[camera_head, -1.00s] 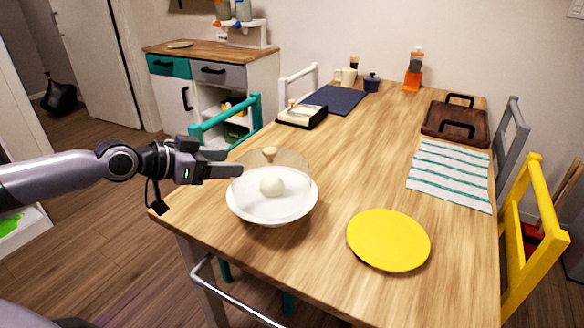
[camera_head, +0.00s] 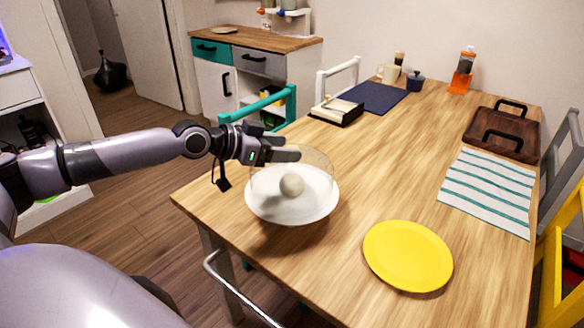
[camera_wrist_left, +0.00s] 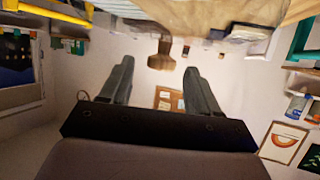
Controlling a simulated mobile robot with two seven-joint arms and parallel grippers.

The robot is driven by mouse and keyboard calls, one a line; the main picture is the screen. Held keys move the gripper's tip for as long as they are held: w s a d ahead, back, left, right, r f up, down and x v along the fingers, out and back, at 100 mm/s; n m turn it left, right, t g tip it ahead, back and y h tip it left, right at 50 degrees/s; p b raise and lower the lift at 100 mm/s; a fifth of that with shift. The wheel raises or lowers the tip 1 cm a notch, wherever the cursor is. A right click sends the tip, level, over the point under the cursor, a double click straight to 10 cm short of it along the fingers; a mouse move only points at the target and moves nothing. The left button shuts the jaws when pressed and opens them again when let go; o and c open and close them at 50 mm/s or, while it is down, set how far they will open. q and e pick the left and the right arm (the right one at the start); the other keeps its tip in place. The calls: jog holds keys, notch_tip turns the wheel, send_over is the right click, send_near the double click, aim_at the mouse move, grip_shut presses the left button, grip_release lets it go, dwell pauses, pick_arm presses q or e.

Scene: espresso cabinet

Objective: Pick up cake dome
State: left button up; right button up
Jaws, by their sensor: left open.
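The clear cake dome (camera_head: 320,163) covers a white dish (camera_head: 262,206) with a pale round ball (camera_head: 292,185) in it, near the table's left edge. My left gripper (camera_head: 297,153) is open at the dome's top in the head view, where it hides the knob. In the left wrist view, the brown wooden knob (camera_wrist_left: 161,56) shows in the gap between the open fingertips (camera_wrist_left: 158,68), seemingly just beyond them. I cannot tell whether the fingers touch it. My right gripper is not in view.
A yellow plate (camera_head: 408,256) lies to the right of the dish. A striped cloth (camera_head: 488,190), a dark wooden tray (camera_head: 500,135) and a black-and-cream box (camera_head: 337,111) lie farther back. A teal chair (camera_head: 290,103) stands at the left edge. The table's middle is clear.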

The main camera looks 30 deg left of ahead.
pick_arm(q)
jog(key=shift+x, duration=1.1)
jog(key=shift+w+d+f, duration=0.15)
jog(key=shift+w+f, duration=0.05)
jog(key=shift+w, duration=0.15)
grip_shut()
jog(key=shift+r, duration=0.15)
